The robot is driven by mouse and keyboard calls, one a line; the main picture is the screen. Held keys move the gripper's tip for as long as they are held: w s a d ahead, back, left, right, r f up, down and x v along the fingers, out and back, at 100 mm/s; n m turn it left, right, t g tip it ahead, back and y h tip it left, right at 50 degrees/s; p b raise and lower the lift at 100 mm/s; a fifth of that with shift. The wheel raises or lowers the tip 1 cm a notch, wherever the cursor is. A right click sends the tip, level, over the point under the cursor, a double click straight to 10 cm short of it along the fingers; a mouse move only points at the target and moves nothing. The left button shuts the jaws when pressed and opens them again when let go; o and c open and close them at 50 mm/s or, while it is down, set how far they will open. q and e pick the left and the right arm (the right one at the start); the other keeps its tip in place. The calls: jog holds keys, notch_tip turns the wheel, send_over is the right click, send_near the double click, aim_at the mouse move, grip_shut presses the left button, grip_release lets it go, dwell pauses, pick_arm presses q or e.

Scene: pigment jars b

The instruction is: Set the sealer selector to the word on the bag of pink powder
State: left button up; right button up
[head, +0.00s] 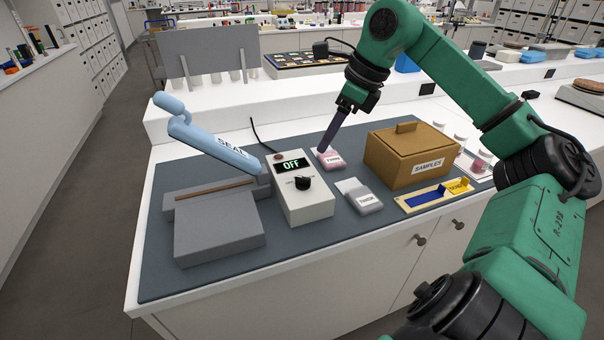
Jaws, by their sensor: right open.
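The sealer's control box (301,207) stands mid-mat, with a display (292,165) reading OFF and a black selector knob (303,183) below it. The sealer's blue lever (212,140), marked SEAL, is raised over its grey base (218,236), to the left. The bag of pink powder (327,156) lies behind and right of the control box; the word on its label is too small to read. My right gripper (325,147) is open, pointing down, its tips at or just above the pink bag; I cannot tell whether they touch. My left gripper is not in view.
A pale bag with a label (361,198) lies right of the control box. A brown SAMPLES box (410,158) and a cream tray (425,198) with blue and yellow pieces stand further right. The mat's front left (165,285) is bare.

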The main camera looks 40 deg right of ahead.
send_near(303, 177)
jog(key=p+x, duration=0.3)
jog(key=x, duration=0.4)
jog(key=shift+w+a+f, duration=0.15)
jog(key=shift+f, duration=0.2)
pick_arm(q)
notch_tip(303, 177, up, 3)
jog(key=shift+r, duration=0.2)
pick_arm(e)
jog(key=shift+f, duration=0.45)
grip_shut()
